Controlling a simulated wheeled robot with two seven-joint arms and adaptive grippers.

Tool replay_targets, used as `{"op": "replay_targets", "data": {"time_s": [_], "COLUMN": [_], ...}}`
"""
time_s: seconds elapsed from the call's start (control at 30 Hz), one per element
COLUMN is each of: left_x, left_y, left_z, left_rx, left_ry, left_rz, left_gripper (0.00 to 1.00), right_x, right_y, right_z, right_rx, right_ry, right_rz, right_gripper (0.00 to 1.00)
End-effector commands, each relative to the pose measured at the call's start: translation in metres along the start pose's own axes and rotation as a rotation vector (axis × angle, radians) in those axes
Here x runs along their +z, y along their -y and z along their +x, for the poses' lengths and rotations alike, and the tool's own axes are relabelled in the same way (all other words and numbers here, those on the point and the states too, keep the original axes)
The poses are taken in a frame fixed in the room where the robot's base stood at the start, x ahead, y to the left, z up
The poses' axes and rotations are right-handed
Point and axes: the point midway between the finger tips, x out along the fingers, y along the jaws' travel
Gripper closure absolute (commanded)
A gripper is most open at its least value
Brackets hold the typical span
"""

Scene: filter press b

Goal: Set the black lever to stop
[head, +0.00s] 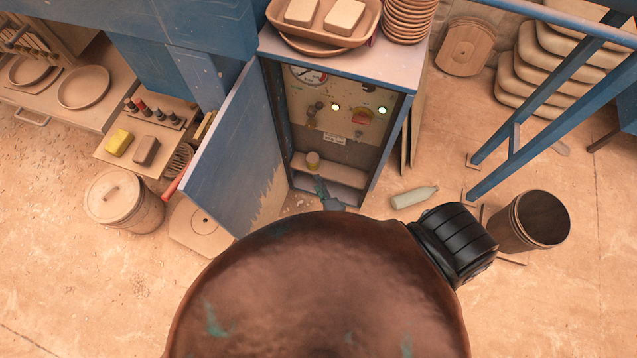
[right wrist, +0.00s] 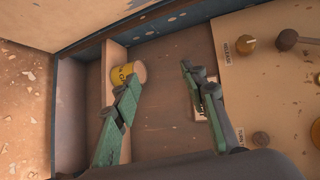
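The control panel (head: 345,133) is inside the open blue cabinet. A dark knobbed lever (head: 319,106) shows small at the panel's left; I cannot tell for sure that it is the black lever, or its setting. In the right wrist view a dark round knob with a rod (right wrist: 287,40) sits at the upper right, beside a brass knob (right wrist: 251,43). My right gripper (head: 324,188) is low in the cabinet opening, below the panel. It is open in the right wrist view (right wrist: 160,90), fingers apart, touching no control. My left gripper is not in view.
The open blue door (head: 240,150) stands at the left. A pale bottle (head: 414,197) lies on the floor at the right.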

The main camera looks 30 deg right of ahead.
Motion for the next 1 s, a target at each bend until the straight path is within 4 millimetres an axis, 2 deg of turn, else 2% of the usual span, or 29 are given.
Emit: {"op": "replay_targets", "data": {"time_s": [0.17, 0.27, 0.37, 0.4, 0.5, 0.6, 0.7, 0.8, 1.0], "left_x": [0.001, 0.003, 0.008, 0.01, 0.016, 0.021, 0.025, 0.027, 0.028], "left_y": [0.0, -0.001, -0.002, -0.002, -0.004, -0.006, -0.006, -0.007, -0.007], "left_z": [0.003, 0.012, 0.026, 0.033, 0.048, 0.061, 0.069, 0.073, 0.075], "left_rx": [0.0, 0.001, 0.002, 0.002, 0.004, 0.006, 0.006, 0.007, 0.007], "left_ry": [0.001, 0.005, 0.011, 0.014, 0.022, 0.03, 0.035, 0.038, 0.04], "left_rz": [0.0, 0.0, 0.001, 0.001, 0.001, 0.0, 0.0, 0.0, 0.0], "left_gripper": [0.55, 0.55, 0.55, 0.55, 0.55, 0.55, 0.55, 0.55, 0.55], "right_x": [-0.01, -0.04, -0.079, -0.093, -0.115, -0.12, -0.117, -0.112, -0.106], "right_y": [0.006, 0.028, 0.071, 0.092, 0.145, 0.189, 0.22, 0.238, 0.254], "right_z": [0.002, 0.008, 0.013, 0.013, 0.009, -0.001, -0.011, -0.019, -0.025], "right_rx": [-0.017, -0.075, -0.173, -0.218, -0.322, -0.399, -0.445, -0.47, -0.487], "right_ry": [-0.002, -0.003, 0.013, 0.028, 0.087, 0.161, 0.225, 0.27, 0.306], "right_rz": [-0.003, -0.016, -0.027, -0.031, -0.028, -0.015, 0.0, 0.015, 0.029], "right_gripper": [0.69, 0.76, 0.83, 0.86, 0.93, 1.0, 1.0, 1.0, 1.0]}}
